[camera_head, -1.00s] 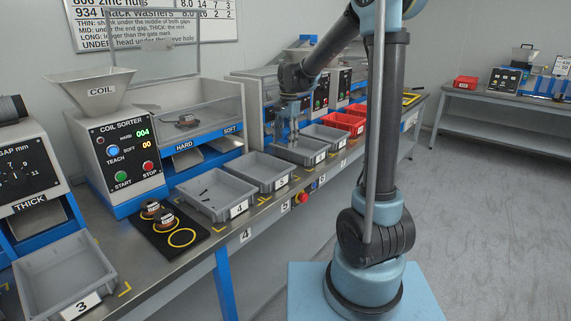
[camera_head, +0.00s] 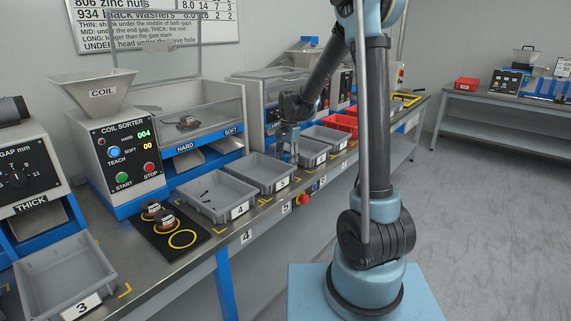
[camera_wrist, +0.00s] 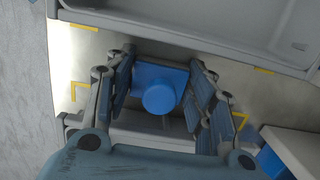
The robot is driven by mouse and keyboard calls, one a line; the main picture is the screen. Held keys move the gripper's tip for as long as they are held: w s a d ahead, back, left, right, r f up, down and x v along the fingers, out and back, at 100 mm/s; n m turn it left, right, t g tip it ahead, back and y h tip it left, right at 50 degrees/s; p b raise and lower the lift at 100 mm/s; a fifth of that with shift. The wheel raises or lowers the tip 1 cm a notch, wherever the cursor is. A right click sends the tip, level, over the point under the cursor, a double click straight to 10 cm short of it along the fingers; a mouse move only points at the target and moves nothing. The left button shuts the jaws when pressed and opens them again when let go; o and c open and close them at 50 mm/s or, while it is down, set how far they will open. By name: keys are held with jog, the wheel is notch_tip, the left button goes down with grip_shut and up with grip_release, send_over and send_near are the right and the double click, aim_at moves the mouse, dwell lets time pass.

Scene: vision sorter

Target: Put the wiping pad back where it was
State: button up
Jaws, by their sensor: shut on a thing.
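My gripper (camera_wrist: 160,84) is shut on the wiping pad (camera_wrist: 158,96), a blue square block with a round blue knob, in the wrist view. The jointed fingers stand on either side of it. In the head view my gripper (camera_head: 288,146) is low over the workbench, between the grey tray marked 5 (camera_head: 273,184) and the grey tray to its right (camera_head: 314,158). The pad cannot be made out in the head view. Whether the pad touches the bench is unclear.
Yellow corner marks (camera_wrist: 80,92) lie on the bare bench around the gripper. A grey tray (camera_wrist: 215,33) spans the top of the wrist view. The coil sorter (camera_head: 123,160), a black mat (camera_head: 181,243) with coils, and tray 4 (camera_head: 238,211) stand to the left. A red tray (camera_head: 341,125) lies beyond.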

jog(key=o, duration=1.1)
jog(key=shift+r, duration=0.1)
jog(key=r, duration=0.3)
jog(key=w+r, duration=0.1)
jog(key=r, duration=0.3)
jog(key=d+r, duration=0.1)
jog(key=r, duration=0.3)
jog(key=shift+w+r, duration=0.15)
jog(key=shift+r, duration=0.05)
jog(key=s+d+r+n+t, duration=0.1)
jog(key=s+d+r+n, duration=0.1)
jog(key=s+d, duration=0.7)
jog(key=s+d+f+n, duration=0.2)
jog(key=s+d+f, duration=0.1)
jog(key=s, duration=0.5)
jog(key=s+d+f+n+t, duration=0.1)
jog(key=s+d+f, duration=0.3)
jog(key=s, duration=0.4)
jog(key=s+d+f+n+t, duration=0.1)
jog(key=s+d+f+n, duration=0.1)
jog(key=s+d+f, duration=0.2)
jog(key=s+f, duration=0.1)
jog(key=s, duration=0.2)
jog(key=shift+s+d+f+n+h, duration=0.25)
jog(key=shift+s+n+h, duration=0.15)
